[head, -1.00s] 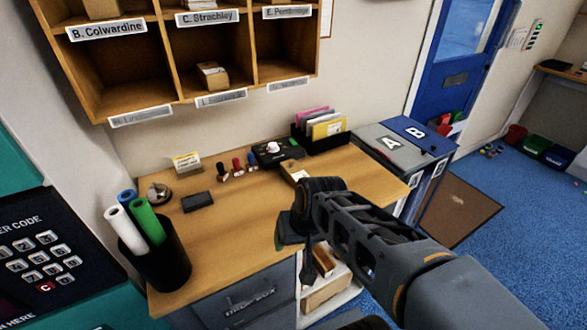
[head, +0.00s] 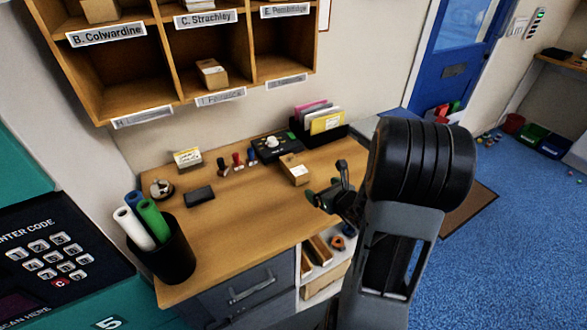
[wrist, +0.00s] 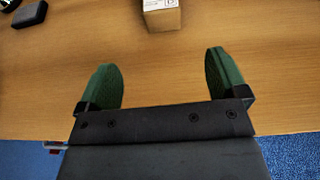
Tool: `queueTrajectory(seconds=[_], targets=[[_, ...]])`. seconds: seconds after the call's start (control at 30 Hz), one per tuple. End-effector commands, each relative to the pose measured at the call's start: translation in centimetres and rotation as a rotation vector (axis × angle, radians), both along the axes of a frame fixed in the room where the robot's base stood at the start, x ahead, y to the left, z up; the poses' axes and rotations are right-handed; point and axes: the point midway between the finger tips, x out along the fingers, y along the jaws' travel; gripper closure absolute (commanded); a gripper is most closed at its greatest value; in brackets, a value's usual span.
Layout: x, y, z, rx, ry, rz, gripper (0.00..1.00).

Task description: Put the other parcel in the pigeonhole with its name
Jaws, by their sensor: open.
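A small brown parcel (head: 294,169) with a white label lies on the wooden desk (head: 215,230), in front of the black device. It also shows at the top edge of the wrist view (wrist: 161,14), partly cut off; its name cannot be read. My gripper (head: 330,192) is open and empty over the desk's front right part, short of the parcel. Its green fingers (wrist: 163,80) are apart in the wrist view. The pigeonhole rack (head: 160,62) hangs above the desk. Another parcel (head: 211,73) sits in its lower middle hole. Upper labels read B. Colwardine, C. Strachley and E. Pembridge; lower labels are unclear.
A black bin of rolled tubes (head: 166,252) stands at the desk's front left. A dark block (head: 200,196), several stamps, a bell (head: 161,188) and a folder holder (head: 322,132) are on the desk. The desk's middle is clear.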

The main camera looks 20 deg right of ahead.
Motion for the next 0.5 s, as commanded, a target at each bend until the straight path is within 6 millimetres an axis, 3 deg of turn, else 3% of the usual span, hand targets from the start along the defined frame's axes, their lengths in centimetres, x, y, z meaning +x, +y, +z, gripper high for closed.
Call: queueTrajectory(seconds=[0.3,0.5], targets=[[4.9,0.3,-2.2,0.015,0.004,-0.023,0.08],[6.9,0.5,-3.0,0.014,0.003,-0.024,0.08]])
